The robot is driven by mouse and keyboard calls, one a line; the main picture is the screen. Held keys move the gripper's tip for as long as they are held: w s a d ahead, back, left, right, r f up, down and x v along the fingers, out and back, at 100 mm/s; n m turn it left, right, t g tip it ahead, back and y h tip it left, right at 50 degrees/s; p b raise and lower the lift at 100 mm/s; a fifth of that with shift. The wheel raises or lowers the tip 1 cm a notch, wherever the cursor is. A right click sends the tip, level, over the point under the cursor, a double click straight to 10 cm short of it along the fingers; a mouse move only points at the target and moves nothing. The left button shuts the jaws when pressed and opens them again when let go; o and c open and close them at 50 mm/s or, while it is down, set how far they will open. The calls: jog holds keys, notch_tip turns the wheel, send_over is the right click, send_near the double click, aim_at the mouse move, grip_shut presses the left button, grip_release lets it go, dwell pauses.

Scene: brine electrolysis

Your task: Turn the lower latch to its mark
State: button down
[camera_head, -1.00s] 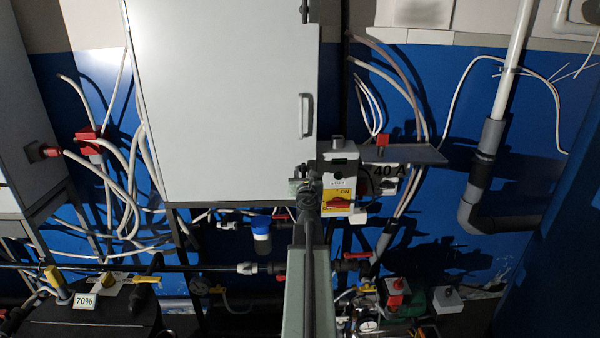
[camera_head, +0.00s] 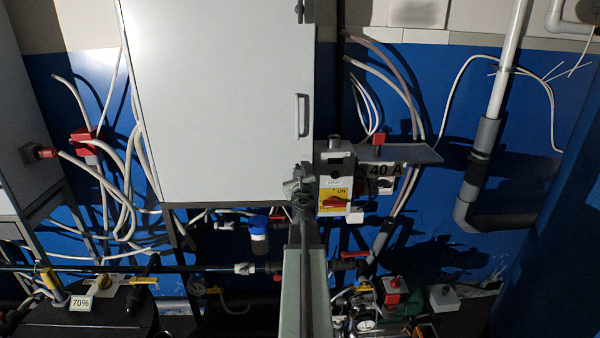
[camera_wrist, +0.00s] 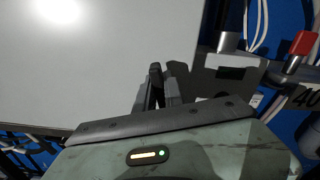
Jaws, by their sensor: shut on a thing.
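The grey cabinet door (camera_head: 220,100) fills the upper middle of the head view, with a handle (camera_head: 303,115) near its right edge. My gripper (camera_head: 299,174) is at the door's lower right corner. In the wrist view its two dark fingertips (camera_wrist: 162,70) are close together over the door's right edge, shut on the lower latch. The fingers hide most of the latch, so neither its angle nor its mark can be made out. Another latch (camera_head: 300,11) shows at the top of the door's right edge.
Close right of my gripper stands a grey switch box with a yellow plate and red knob (camera_head: 334,202). A shelf (camera_head: 415,153) with a red-topped part (camera_head: 379,140) is beyond it. Pipes and a blue-capped filter (camera_head: 258,228) lie below the cabinet.

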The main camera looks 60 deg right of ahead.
jog(key=n, duration=0.3)
jog(key=shift+w+f+n, duration=0.1)
jog(key=shift+n, duration=0.3)
jog(key=n, duration=0.3)
jog(key=shift+w+a+f+n, duration=0.1)
jog(key=shift+n, duration=0.2)
jog(key=n, duration=0.3)
jog(key=shift+f+n, duration=0.1)
jog(key=shift+n, duration=0.2)
jog(key=shift+f+n+b, duration=0.1)
jog(key=shift+n+b, duration=0.25)
jog(key=shift+n, duration=1.25)
jog(key=c, duration=1.4)
grip_release()
jog(key=shift+c, duration=0.2)
jog(key=shift+a, duration=0.1)
